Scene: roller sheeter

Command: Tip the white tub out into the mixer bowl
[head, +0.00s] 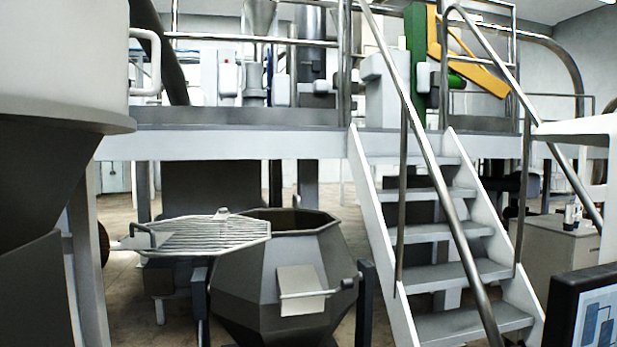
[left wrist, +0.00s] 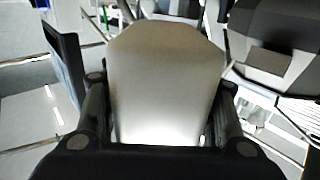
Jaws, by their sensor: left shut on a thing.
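In the left wrist view my left gripper (left wrist: 160,88) has a finger on each side of a pale, off-white thing (left wrist: 166,55), which I take to be the white tub. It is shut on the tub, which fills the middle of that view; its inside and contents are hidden. An octagonal grey vessel (head: 265,290), apparently the mixer bowl, stands low in the middle of the head view with its top partly open. It also shows at the upper right of the left wrist view (left wrist: 277,28). Neither gripper shows in the head view.
A wire grille (head: 200,237) sticks out left of the grey vessel's rim. Metal stairs (head: 440,233) with handrails rise to a raised platform (head: 250,146) just right of it. A large grey hopper (head: 55,160) fills the left edge, and a screen (head: 590,312) stands at the lower right.

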